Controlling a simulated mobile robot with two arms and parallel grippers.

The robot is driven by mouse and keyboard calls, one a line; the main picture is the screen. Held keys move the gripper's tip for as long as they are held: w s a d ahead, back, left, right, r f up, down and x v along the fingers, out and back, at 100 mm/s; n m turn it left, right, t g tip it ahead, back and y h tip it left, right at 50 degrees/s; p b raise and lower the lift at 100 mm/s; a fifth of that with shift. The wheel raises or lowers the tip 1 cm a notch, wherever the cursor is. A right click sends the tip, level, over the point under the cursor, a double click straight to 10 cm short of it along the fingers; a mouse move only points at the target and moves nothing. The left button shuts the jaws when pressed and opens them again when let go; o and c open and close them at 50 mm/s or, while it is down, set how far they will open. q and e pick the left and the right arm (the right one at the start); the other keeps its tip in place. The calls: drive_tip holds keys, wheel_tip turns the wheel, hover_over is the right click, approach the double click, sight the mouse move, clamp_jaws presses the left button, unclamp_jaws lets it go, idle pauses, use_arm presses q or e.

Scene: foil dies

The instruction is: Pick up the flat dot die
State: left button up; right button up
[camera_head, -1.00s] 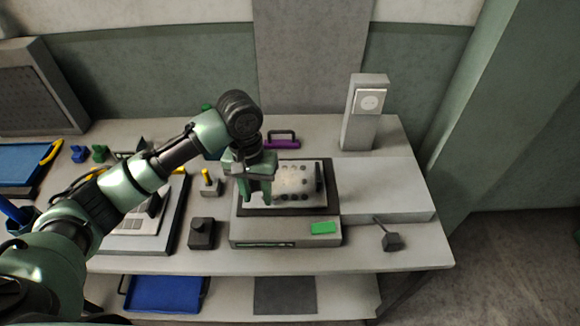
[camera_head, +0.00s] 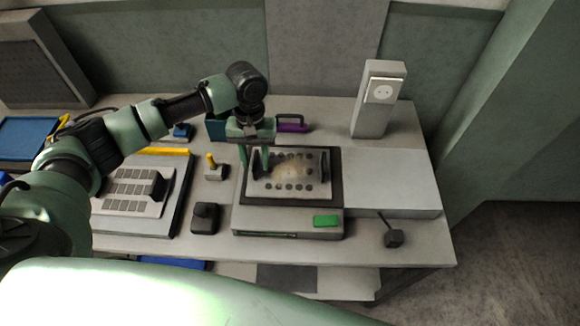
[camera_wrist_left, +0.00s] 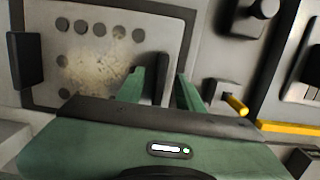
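The flat dot die (camera_head: 291,187) is a pale plate with rows of round dark dots. It lies on the dark bed of a grey machine, with a black upright handle at each end. In the wrist view it shows at left (camera_wrist_left: 95,70), with one handle (camera_wrist_left: 26,60) free. My left gripper (camera_head: 254,163) is over the die's left end. In the wrist view its green fingers (camera_wrist_left: 160,88) are apart, on either side of the other black handle (camera_wrist_left: 158,68), with a gap visible. Contact cannot be told. My right gripper is not in view.
The grey machine (camera_head: 290,222) has a green button (camera_head: 326,221). Another plate with rectangular slots (camera_head: 125,192) lies left. A black block (camera_head: 205,217), a yellow-handled piece (camera_head: 213,168), a purple-handled item (camera_head: 291,122) and a pillar (camera_head: 377,100) stand nearby.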

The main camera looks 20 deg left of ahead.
use_arm(q)
drive_tip(key=shift+s, duration=0.1)
clamp_jaws()
drive_tip(key=shift+r, duration=0.15)
idle(1.2)
